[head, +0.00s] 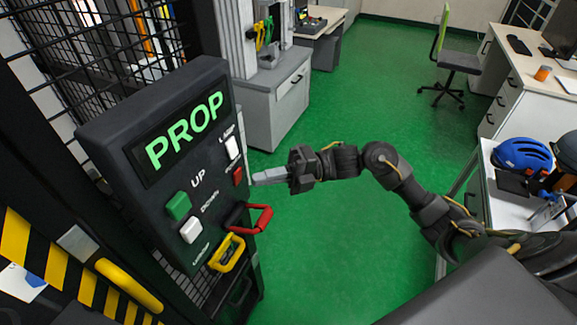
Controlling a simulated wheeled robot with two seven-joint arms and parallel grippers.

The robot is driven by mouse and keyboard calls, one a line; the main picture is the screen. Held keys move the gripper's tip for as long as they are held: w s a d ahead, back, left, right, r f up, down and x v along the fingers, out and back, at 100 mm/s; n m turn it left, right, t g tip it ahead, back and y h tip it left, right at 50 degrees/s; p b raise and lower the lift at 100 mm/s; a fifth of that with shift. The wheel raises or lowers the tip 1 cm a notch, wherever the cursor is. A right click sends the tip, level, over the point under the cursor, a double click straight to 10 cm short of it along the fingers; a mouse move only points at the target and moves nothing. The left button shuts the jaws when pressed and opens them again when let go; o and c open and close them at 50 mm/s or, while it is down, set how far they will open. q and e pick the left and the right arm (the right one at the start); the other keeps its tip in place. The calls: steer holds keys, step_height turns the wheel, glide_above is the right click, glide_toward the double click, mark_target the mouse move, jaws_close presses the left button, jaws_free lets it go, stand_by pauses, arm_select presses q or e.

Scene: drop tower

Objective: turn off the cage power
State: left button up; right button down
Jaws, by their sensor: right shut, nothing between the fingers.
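A dark control box (105,135) stands at the left, with a lit green display (185,130) reading PROP. Its face carries a green button (178,205) by the label UP, a white button (191,230) by a label that seems to read DOWN, a white switch (233,147) and a small red switch (238,176) at the right edge. A red handle (263,219) and a yellow handle (228,254) stick out lower down. My right gripper (255,180) is shut and empty, its tips just right of the red switch; I cannot tell whether they touch. My left gripper is out of view.
A black mesh cage (75,75) stands behind the box. A yellow-black striped panel (52,262) with a yellow bar is at lower left. A grey cabinet (275,110) stands behind. A side table with a blue helmet (522,154) is at right. Green floor (345,240) is open between.

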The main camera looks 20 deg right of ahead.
steer(key=shift+w+a+r+p, duration=0.1)
steer(key=shift+w+a+p, duration=0.3)
steer(key=shift+w+a, duration=0.55)
steer(key=shift+d, duration=0.2)
steer(key=shift+w, duration=0.1)
steer(key=shift+w+a+r, duration=0.1)
steer(key=shift+w+a, duration=0.05)
steer(key=b, duration=0.5)
glide_toward(237, 175)
steer(key=s+d+r, duration=0.2)
steer(key=s+d, duration=0.2)
steer(key=d, duration=0.2)
steer(key=shift+w+d+f, duration=0.1)
steer(key=shift+w, duration=0.15)
